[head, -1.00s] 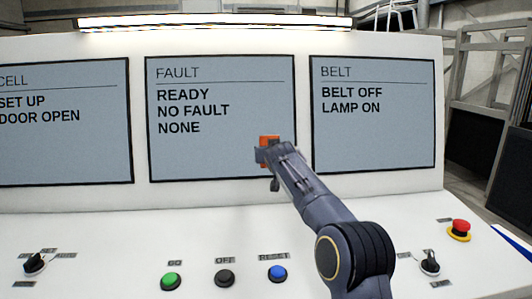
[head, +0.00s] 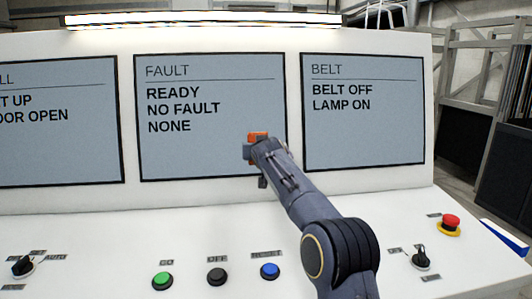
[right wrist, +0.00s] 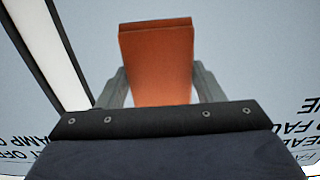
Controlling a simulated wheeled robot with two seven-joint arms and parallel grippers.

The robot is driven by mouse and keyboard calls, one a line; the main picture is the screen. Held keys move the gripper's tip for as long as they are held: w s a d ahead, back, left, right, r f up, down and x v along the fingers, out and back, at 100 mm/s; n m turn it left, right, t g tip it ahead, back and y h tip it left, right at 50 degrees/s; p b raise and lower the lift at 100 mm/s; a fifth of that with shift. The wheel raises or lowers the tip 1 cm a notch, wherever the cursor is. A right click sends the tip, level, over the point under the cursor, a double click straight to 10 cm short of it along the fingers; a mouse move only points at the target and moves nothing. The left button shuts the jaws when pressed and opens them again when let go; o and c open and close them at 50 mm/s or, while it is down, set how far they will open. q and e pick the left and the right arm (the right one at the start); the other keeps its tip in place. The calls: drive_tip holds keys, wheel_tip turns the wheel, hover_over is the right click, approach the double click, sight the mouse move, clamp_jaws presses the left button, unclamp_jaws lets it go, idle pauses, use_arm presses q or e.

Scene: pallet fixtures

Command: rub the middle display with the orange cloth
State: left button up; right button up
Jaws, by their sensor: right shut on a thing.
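The middle display (head: 200,145) is headed FAULT and reads READY, NO FAULT, NONE. My right gripper (head: 255,146) is in front of its lower right part. It is shut on the orange cloth (head: 258,136), a folded block that shows above the fingers. In the right wrist view the cloth (right wrist: 158,60) sits between the two fingers (right wrist: 160,88), with the display surface behind it. I cannot tell whether the cloth touches the screen. My left gripper is not in view.
The BELT display (head: 365,135) is to the right and another display (head: 60,155) to the left. On the desk below are a green button (head: 162,281), a black button (head: 216,277), a blue button (head: 270,271), a red stop button (head: 450,222) and two knobs. A lamp bar (head: 205,20) runs along the top.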

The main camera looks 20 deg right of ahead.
drive_tip(key=shift+w+a, duration=0.2)
drive_tip(key=shift+a, duration=0.5)
drive_tip(key=shift+w+a, duration=0.2)
drive_tip(key=shift+a, duration=0.45)
drive_tip(key=shift+w+a, duration=0.2)
drive_tip(key=shift+a, duration=0.5)
